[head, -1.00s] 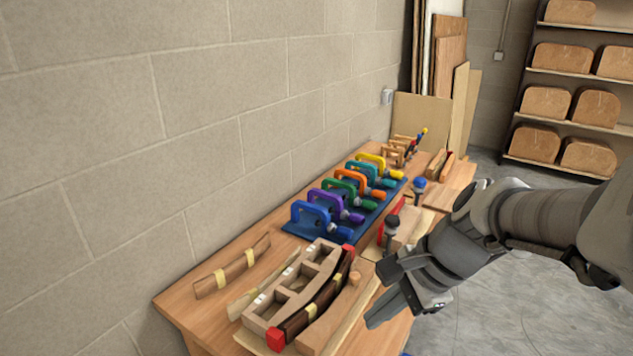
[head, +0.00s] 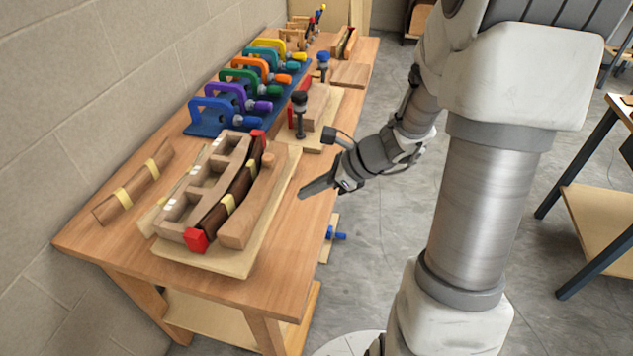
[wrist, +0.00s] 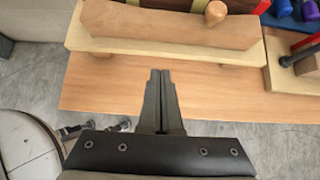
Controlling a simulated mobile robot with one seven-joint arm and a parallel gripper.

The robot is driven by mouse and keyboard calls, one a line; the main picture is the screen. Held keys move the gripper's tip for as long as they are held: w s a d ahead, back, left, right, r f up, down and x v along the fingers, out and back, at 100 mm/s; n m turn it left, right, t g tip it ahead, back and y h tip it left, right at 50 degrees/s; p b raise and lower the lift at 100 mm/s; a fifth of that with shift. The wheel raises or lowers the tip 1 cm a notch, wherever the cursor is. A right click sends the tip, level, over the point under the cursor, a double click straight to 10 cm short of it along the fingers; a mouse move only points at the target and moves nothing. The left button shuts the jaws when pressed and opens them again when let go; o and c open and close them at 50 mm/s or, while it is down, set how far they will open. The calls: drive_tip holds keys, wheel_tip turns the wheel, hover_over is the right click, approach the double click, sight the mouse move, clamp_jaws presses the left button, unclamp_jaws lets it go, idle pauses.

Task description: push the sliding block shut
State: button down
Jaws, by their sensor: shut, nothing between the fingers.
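The sliding block (head: 252,207) is a light wooden bar with a curved inner side and a round wooden knob (head: 267,159). It lies on a pale baseboard (head: 192,260) beside a dark laminated strip (head: 222,208) with yellow bands and red ends, against a compartmented curved form (head: 188,204). I cannot tell how wide any gap between block and strip is. My gripper (head: 303,193) is shut and empty, right of the block and apart from it. In the wrist view, its closed fingers (wrist: 160,73) point at the block's outer side (wrist: 165,27), short of the baseboard.
Coloured clamps stand on a blue rack (head: 203,128) behind the form. A black-knobbed tool (head: 299,115) stands on another board beyond the block. A banded wooden strip (head: 135,187) lies at left. The bench's (head: 285,237) right edge strip is clear; open floor lies beyond.

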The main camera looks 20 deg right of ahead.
sight(262, 190)
drive_tip(key=w+a+f, duration=0.2)
drive_tip(key=a, duration=0.1)
drive_tip(key=w+a+f, duration=0.1)
drive_tip(key=a, duration=0.1)
drive_tip(key=shift+w+a+f, duration=0.1)
drive_tip(key=shift+w, duration=0.1)
drive_tip(key=shift+w+a, duration=0.3)
drive_tip(key=shift+a, duration=0.1)
drive_tip(key=shift+w+a+b, duration=0.2)
drive_tip(key=shift+w+a, duration=0.35)
drive_tip(key=shift+a, duration=0.25)
drive_tip(key=shift+w+a+b, duration=0.2)
drive_tip(key=shift+w+a, duration=0.35)
drive_tip(key=shift+a, duration=0.25)
